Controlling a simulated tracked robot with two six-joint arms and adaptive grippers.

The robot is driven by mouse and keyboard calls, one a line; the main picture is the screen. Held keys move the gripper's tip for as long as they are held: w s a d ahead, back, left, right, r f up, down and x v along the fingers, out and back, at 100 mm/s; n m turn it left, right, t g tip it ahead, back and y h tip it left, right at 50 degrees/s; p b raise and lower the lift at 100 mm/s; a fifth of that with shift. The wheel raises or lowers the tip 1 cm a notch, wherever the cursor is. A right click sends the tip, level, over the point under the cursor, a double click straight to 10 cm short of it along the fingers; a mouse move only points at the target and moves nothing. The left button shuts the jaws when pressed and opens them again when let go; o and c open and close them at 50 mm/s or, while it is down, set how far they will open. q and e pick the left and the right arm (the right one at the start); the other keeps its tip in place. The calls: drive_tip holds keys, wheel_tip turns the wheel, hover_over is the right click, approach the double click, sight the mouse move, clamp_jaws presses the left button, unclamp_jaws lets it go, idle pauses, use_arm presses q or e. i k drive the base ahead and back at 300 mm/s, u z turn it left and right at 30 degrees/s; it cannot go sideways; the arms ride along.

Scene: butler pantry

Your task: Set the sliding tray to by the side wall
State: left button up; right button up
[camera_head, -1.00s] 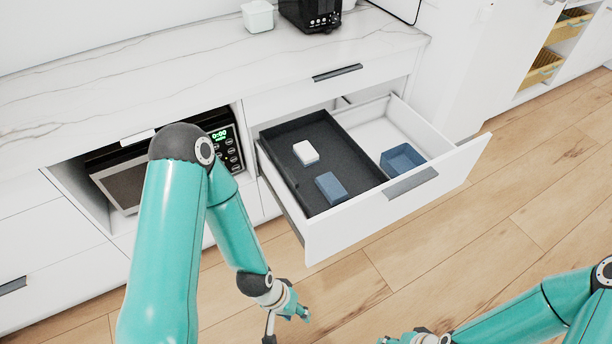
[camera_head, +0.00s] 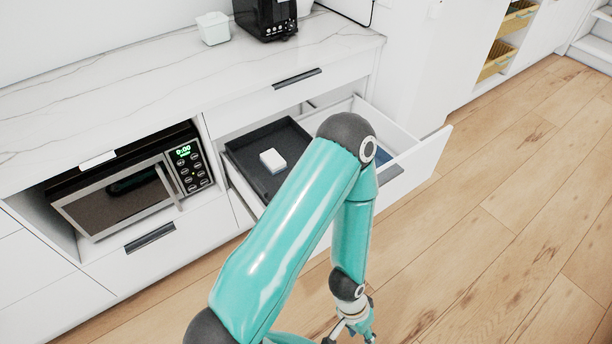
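The open white drawer (camera_head: 432,158) holds the dark sliding tray (camera_head: 241,162), which lies toward the drawer's left side. A white-topped block (camera_head: 273,161) sits in the tray. My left arm crosses in front and hides the tray's right and front parts. My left gripper (camera_head: 352,332) is low at the bottom edge, in front of the drawer and apart from it. Its fingers are small and partly cut off, so their opening is unclear. My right gripper is not in view.
A blue bin (camera_head: 384,157) shows partly behind my arm in the drawer's right part. A microwave (camera_head: 115,195) stands in the niche to the left. The counter above holds a white canister (camera_head: 213,29) and a black appliance (camera_head: 265,18). The wooden floor at right is clear.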

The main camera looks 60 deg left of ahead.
sight(285, 135)
drive_tip(key=z, duration=0.3)
drive_tip(key=k, duration=1.3)
drive_tip(key=u, duration=1)
drive_tip(key=i, duration=1)
drive_tip(key=u, duration=0.05)
